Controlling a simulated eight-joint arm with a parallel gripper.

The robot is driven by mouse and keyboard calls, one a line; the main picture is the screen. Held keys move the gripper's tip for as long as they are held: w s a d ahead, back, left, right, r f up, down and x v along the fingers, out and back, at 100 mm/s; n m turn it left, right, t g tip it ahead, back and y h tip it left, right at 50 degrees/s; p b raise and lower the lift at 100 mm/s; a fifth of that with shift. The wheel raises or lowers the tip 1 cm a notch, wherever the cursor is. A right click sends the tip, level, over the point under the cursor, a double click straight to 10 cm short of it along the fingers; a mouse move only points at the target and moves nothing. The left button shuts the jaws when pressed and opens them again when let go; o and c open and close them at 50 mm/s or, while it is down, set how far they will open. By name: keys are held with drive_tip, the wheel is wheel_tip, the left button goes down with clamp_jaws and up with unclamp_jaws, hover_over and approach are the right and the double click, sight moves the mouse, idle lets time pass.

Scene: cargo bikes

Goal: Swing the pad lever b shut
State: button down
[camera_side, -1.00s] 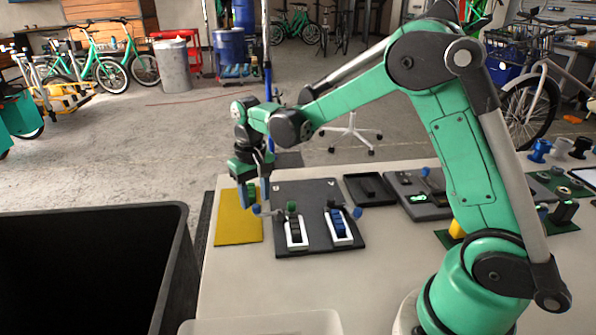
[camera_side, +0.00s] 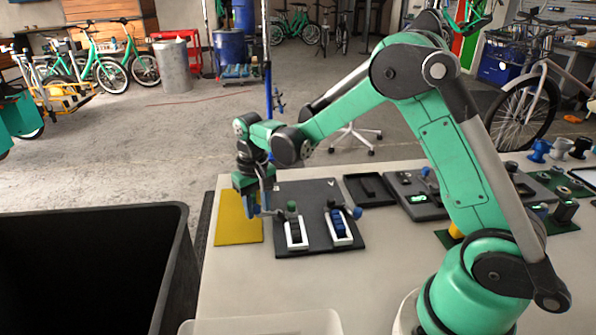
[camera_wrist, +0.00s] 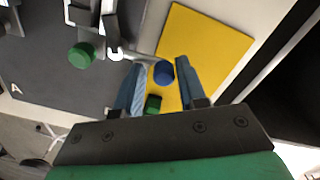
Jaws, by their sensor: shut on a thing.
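The dark board (camera_side: 318,190) carries two white-framed pad units. The left unit (camera_side: 296,232) has a green knob (camera_side: 292,206) and a lever sticking out to the left, with a blue ball end. My gripper (camera_side: 262,209) is at this ball end, at the board's left edge. In the wrist view the blue ball (camera_wrist: 164,73) sits between my two blue fingers (camera_wrist: 159,72), which are shut on it. The green knob also shows there (camera_wrist: 82,55). The right unit (camera_side: 340,228) has its own lever with a blue ball (camera_side: 357,212) on the right. The letter by the left unit is hidden.
A yellow mat (camera_side: 236,228) lies under and left of my gripper. A black tray (camera_side: 369,189) and a grey device (camera_side: 417,197) stand right of the board. A large black bin (camera_side: 185,255) is at the front left.

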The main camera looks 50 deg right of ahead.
drive_tip(key=shift+a+f, duration=0.15)
drive_tip(key=shift+a, duration=0.2)
drive_tip(key=c, duration=1.5)
unclamp_jaws()
drive_tip(key=shift+s+a, duration=0.15)
drive_tip(key=shift+s, duration=0.1)
drive_tip(key=shift+s+a, duration=0.2)
drive_tip(key=shift+s, duration=0.15)
clamp_jaws()
drive_tip(key=shift+s, duration=0.1)
drive_tip(key=shift+s+a, duration=0.25)
drive_tip(key=shift+s, duration=1.1)
